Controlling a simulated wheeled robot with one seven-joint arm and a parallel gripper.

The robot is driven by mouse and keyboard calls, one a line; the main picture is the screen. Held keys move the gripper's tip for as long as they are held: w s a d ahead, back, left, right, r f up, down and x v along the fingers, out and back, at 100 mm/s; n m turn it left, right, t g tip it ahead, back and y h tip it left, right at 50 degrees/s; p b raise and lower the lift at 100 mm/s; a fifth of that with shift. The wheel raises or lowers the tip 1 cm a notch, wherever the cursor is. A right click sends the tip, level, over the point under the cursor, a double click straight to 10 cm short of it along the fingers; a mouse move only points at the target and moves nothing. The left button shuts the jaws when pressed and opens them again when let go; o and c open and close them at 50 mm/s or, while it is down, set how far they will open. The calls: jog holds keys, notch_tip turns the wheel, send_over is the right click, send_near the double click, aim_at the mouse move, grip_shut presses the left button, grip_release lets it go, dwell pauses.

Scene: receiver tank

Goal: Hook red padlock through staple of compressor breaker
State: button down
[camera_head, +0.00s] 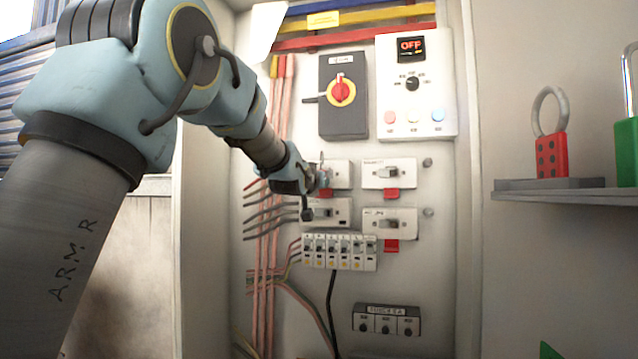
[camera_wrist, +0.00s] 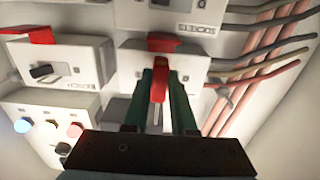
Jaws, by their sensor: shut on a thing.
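My gripper (camera_head: 312,183) is in front of the upper left breaker (camera_head: 342,172), hiding part of it. In the wrist view, which is upside down, the two green fingers (camera_wrist: 160,100) are shut on a red piece, apparently the red padlock (camera_wrist: 158,85). A thin grey part lies below it between the fingers. The red tab (camera_wrist: 163,42) of the upper left breaker shows just beyond the fingertips. In the head view a thin loop, perhaps the shackle, stands above my gripper. Whether it touches or passes through a staple I cannot tell. The breaker labels are too small to read surely.
The upper right breaker (camera_head: 390,173), lower left breaker (camera_head: 325,211) and lower right breaker (camera_head: 391,222) are close by. A red rotary switch (camera_head: 343,92) and a button panel (camera_head: 413,90) are above. A red hasp (camera_head: 552,155) and green padlock (camera_head: 626,152) stand on the right shelf (camera_head: 590,195).

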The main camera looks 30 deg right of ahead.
jog(key=shift+x, duration=0.9)
dwell(0.6)
jog(key=shift+f+b, duration=0.9)
jog(key=shift+b, duration=0.45)
dwell(1.7)
dwell(0.4)
jog(key=c, duration=0.7)
grip_release()
jog(key=shift+o, duration=0.2)
